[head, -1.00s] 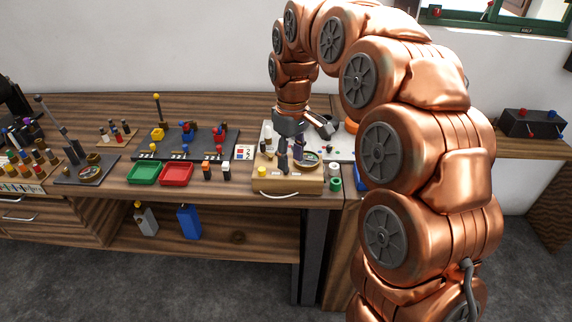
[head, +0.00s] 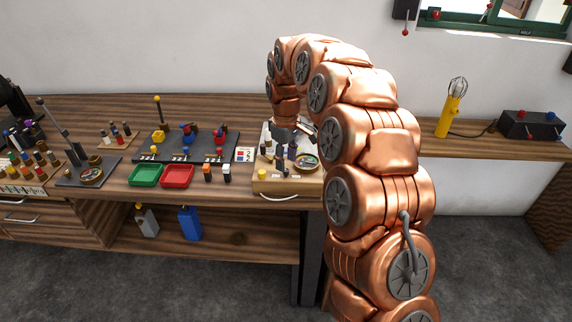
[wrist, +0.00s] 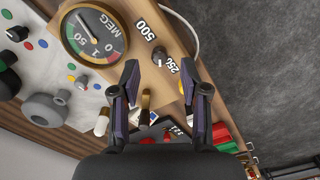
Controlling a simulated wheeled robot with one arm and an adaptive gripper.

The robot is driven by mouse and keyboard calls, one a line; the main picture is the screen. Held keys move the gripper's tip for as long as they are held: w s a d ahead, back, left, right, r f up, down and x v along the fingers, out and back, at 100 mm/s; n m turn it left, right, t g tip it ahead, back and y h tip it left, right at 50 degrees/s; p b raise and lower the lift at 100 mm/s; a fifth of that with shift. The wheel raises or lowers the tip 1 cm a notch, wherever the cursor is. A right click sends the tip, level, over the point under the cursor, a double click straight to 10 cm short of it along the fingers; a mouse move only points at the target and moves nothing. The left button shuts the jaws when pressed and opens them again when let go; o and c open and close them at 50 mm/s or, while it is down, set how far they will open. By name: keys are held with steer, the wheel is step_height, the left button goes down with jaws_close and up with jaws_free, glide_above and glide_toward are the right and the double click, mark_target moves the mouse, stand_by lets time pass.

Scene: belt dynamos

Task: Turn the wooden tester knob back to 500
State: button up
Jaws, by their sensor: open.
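The wooden tester (head: 290,187) is a pale box at the right end of the bench, with a round gauge (head: 306,161) on top. In the wrist view its gauge (wrist: 95,33) reads MEG, beside a small dark knob (wrist: 159,56) with a pale top. The labels 500 (wrist: 145,30) and 250 (wrist: 172,66) stand on either side of the knob. I cannot clearly tell where its pointer points. My gripper (wrist: 159,76) is open and empty, its fingertips apart on both sides of the picture, just below the knob. In the head view my arm hides part of the tester.
A white board (wrist: 45,75) with knobs and coloured dots lies beside the tester. Green (head: 145,174) and red (head: 178,175) trays stand to its left. A grey board (head: 188,145) with several coloured parts is behind them. A yellow lamp (head: 451,118) stands on the right shelf.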

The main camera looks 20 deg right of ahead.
mark_target(286, 172)
steer(key=shift+f+p, duration=0.35)
steer(key=shift+f, duration=1.3)
steer(key=shift+c, duration=0.2)
jaws_close()
